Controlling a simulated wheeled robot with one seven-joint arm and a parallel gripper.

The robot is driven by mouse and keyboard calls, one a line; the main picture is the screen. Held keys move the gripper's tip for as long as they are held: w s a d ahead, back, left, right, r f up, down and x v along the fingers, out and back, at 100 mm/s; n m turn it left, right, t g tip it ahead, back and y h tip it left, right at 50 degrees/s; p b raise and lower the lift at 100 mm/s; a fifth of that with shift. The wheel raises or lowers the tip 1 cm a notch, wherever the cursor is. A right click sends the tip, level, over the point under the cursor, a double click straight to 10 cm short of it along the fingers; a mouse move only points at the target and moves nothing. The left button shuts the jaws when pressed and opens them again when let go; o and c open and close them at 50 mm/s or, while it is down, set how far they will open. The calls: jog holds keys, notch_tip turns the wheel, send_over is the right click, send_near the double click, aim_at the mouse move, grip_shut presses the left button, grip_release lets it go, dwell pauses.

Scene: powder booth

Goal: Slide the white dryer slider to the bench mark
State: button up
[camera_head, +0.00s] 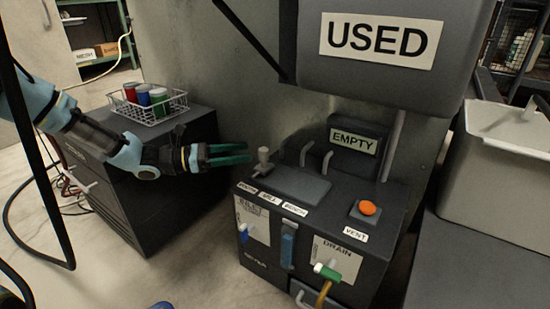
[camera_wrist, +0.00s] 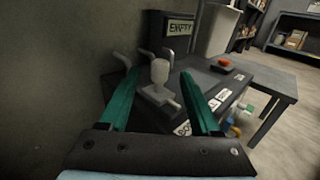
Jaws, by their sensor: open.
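The white dryer slider (camera_head: 263,160), a pale upright knob on a small base, stands at the left end of the dark machine's top. It also shows in the wrist view (camera_wrist: 160,73). My gripper (camera_head: 249,153) has two green fingers, open and empty, just left of the slider in the head view. In the wrist view, the slider appears in the gap between the fingertips; I see no contact. Three small white labels run along the machine's front top edge. The rightmost label (camera_head: 295,209) may read BENCH, but the lettering is too small to be sure.
Bent grey handles (camera_head: 326,161) and an EMPTY sign (camera_head: 353,141) stand behind the slider. An orange vent button (camera_head: 368,208) is at right. A large grey hopper marked USED (camera_head: 379,41) overhangs the machine.

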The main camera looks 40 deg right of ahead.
aim_at(271, 165)
jog(key=b+x, duration=0.3)
jog(key=x, duration=0.5)
jog(key=shift+s+d+f+b, duration=0.1)
jog(key=shift+s+d+b, duration=0.1)
jog(key=shift+b, duration=0.1)
jog(key=shift+s+d, duration=0.25)
jog(key=shift+d, duration=0.25)
grip_shut()
dwell(0.6)
